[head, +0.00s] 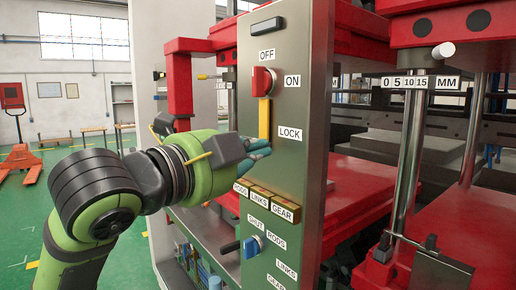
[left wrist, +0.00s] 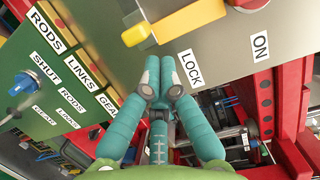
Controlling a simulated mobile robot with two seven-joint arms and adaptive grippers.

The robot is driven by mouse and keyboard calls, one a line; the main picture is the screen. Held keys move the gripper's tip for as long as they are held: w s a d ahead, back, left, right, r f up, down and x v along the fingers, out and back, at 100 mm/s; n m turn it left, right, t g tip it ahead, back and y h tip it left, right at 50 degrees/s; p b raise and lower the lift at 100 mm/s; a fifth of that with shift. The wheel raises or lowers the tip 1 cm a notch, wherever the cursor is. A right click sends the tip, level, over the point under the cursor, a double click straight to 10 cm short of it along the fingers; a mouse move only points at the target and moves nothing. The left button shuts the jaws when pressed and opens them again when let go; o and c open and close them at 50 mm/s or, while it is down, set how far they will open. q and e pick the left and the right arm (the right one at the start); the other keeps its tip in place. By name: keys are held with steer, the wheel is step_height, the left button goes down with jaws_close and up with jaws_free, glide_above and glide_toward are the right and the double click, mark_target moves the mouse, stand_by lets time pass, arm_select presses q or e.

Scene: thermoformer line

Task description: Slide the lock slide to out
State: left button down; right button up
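The lock slide, which I take to be the yellow bar (head: 264,119), runs upright on the grey panel (head: 300,185) beside the LOCK label (head: 290,133). In the left wrist view the yellow bar (left wrist: 178,20) lies just past my fingertips. My left gripper (head: 262,150) is at the bar's lower end. In the left wrist view its teal fingers (left wrist: 158,66) are together, with nothing visible between them. I cannot tell whether the tips touch the bar. My right gripper is not in view.
A red switch knob (head: 262,82) sits above the bar, between the OFF and ON labels. Below my gripper are labelled tabs (head: 262,200) and a blue knob (head: 251,246). The red press (head: 375,185) stands at the right. Open green floor (head: 30,200) lies at the left.

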arm_select(q)
steer(key=shift+w+a, duration=0.25)
steer(key=shift+a, duration=0.05)
steer(key=shift+d, duration=0.1)
steer(key=w+a+p, duration=0.1)
steer(key=w, duration=0.1)
steer(key=w+a+p, duration=0.1)
steer(key=w+a, duration=0.1)
steer(key=shift+w+a, duration=0.1)
steer(key=shift+w, duration=0.05)
stand_by(0.3)
